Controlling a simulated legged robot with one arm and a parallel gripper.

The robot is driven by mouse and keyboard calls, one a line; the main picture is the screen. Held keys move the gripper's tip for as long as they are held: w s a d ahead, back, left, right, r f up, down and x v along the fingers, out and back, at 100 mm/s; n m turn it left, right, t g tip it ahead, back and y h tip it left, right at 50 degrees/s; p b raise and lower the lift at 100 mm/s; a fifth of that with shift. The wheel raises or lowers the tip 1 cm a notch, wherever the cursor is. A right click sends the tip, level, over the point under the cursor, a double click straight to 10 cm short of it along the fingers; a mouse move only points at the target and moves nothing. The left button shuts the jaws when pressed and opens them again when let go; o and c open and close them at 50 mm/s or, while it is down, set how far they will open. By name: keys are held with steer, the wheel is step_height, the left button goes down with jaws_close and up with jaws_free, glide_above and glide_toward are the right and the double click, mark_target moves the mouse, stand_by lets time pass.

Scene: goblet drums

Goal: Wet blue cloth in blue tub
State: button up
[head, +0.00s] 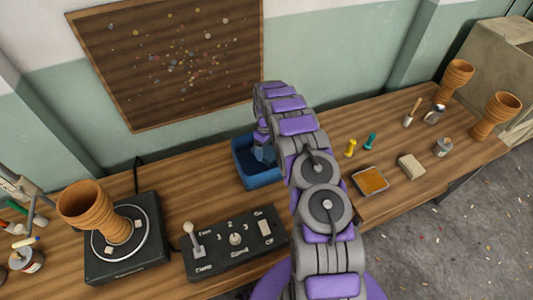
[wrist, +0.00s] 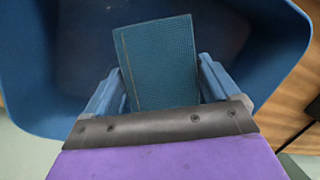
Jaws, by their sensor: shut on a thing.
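The blue tub (head: 258,181) stands on the wooden bench near the wall, partly behind my arm in the head view. In the wrist view the tub's inner wall (wrist: 50,60) surrounds my fingers. My gripper (wrist: 165,85) points down into the tub and is shut on the blue cloth (wrist: 158,60), a flat teal-blue rectangle with a woven texture. The cloth is inside the tub's rim. I cannot tell whether it touches the bottom or any water. In the head view, my gripper (head: 263,152) hides most of the cloth.
A goblet drum (head: 100,212) stands on a black turntable (head: 125,245) at left. A control box (head: 235,243) with a lever lies in front of the tub. Right of my arm are an orange tray (head: 370,181), a sponge-like block (head: 411,166), small bottles and two more goblet drums (head: 496,115).

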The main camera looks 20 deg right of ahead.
mark_target(269, 151)
steer(key=shift+d+r+p, duration=0.25)
steer(key=shift+d+r, duration=0.05)
steer(key=shift+r, duration=0.5)
steer(key=shift+d+r+p, duration=0.2)
steer(key=shift+d+r, duration=0.1)
steer(key=shift+r, duration=0.5)
steer(key=shift+a+r+p, duration=0.2)
steer(key=shift+a+r, duration=0.05)
steer(key=shift+r, duration=0.4)
steer(key=shift+a+r+p, duration=0.2)
steer(key=shift+r, duration=0.4)
steer(key=shift+d+r+p, duration=0.2)
steer(key=shift+r+p, duration=0.05)
steer(key=shift+r, duration=0.45)
steer(key=shift+d+r+p, duration=0.15)
steer(key=shift+r+p, duration=0.05)
steer(key=shift+r, duration=0.5)
steer(key=shift+a+r, duration=0.25)
steer(key=shift+r, duration=0.8)
steer(key=shift+d, duration=0.15)
step_height(269, 151, up, 4)
steer(key=shift+p, duration=0.95)
